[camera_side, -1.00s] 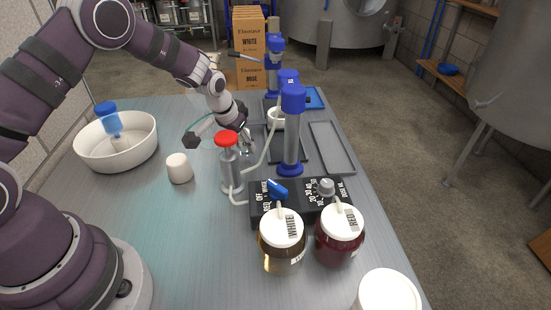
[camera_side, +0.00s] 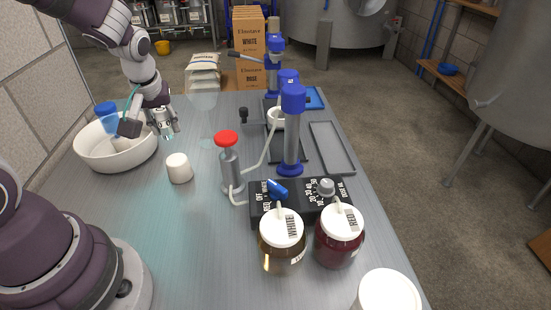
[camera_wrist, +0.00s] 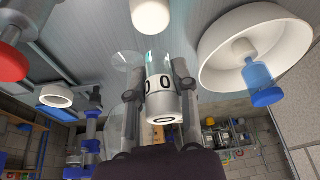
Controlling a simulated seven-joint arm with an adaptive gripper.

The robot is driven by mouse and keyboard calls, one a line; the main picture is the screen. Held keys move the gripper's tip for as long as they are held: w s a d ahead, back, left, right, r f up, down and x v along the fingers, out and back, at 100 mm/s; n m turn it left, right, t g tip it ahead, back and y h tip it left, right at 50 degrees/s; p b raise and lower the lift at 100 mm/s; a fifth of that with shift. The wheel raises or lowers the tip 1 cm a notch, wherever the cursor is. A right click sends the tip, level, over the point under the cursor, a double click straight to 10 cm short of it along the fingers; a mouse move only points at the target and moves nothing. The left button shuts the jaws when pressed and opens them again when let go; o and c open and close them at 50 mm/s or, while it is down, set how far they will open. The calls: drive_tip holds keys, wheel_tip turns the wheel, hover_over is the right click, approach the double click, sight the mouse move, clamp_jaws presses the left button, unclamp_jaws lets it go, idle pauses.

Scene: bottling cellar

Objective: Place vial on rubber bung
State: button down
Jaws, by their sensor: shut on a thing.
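My gripper (camera_side: 165,126) is shut on a small pale cylinder with dark round marks, which I take to be the vial (camera_wrist: 161,92). It is held between the two fingers in the wrist view; its exact shape is partly hidden. The gripper is above the table, beside the right rim of the white bowl. The white tapered rubber bung (camera_side: 179,169) stands alone on the table, nearer the side camera than the gripper and apart from it. The bung also shows at the top of the wrist view (camera_wrist: 151,14).
The white bowl (camera_side: 115,160) holds a blue-capped bottle (camera_side: 109,122). A black control box (camera_side: 305,196), two jars and blue-topped columns are further right. Table around the bung is clear.

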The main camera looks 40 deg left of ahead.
sight(176, 159)
wheel_tip(176, 159, down, 5)
drive_tip(key=shift+f, duration=0.15)
drive_tip(key=c, duration=0.9)
unclamp_jaws()
drive_tip(key=shift+f, duration=0.1)
drive_tip(key=v, duration=1.2)
drive_tip(key=s+d+r+m+t+h, duration=0.1)
drive_tip(key=s+d+m, duration=0.1)
drive_tip(key=m, duration=0.1)
drive_tip(key=s+d+r+m+t+h, duration=0.1)
drive_tip(key=d+r+m, duration=0.1)
drive_tip(key=d+m, duration=0.1)
drive_tip(key=s+d+r+m+t+h, duration=0.1)
drive_tip(key=s+d+m, duration=0.1)
drive_tip(key=d+m, duration=0.1)
drive_tip(key=shift+s+r+m+h, duration=0.3)
drive_tip(key=shift+m+h, duration=0.1)
drive_tip(key=shift+m, duration=0.5)
